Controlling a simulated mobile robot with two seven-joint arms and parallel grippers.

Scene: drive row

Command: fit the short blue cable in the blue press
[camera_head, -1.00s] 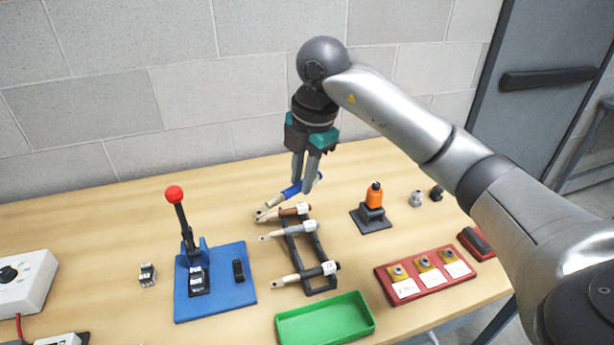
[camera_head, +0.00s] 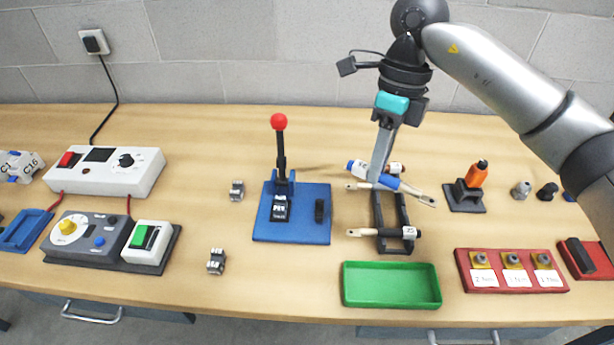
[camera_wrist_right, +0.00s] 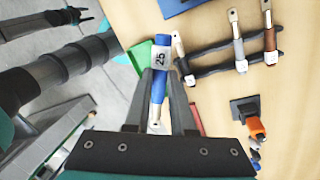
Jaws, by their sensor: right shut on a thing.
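The short blue cable (camera_head: 388,181) is gripped in my right gripper (camera_head: 380,178), over the rack (camera_head: 404,212) in the head view. Its white label reads 25 in the right wrist view, where the blue cable (camera_wrist_right: 158,88) lies between the fingers of my right gripper (camera_wrist_right: 162,82). The blue press (camera_head: 318,226) stands to the left of the gripper, its red-knobbed lever (camera_head: 280,145) upright. A dark arm end with teal, perhaps my left gripper (camera_wrist_right: 80,14), shows small at the top left of the wrist view.
The rack holds other cables, including a black one (camera_head: 400,232). A green tray (camera_head: 392,302) lies in front of it. An orange-topped tool (camera_head: 474,177) and a red block with labelled nests (camera_head: 510,283) are to the right. Two small metal dies (camera_head: 237,190) lie left of the press.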

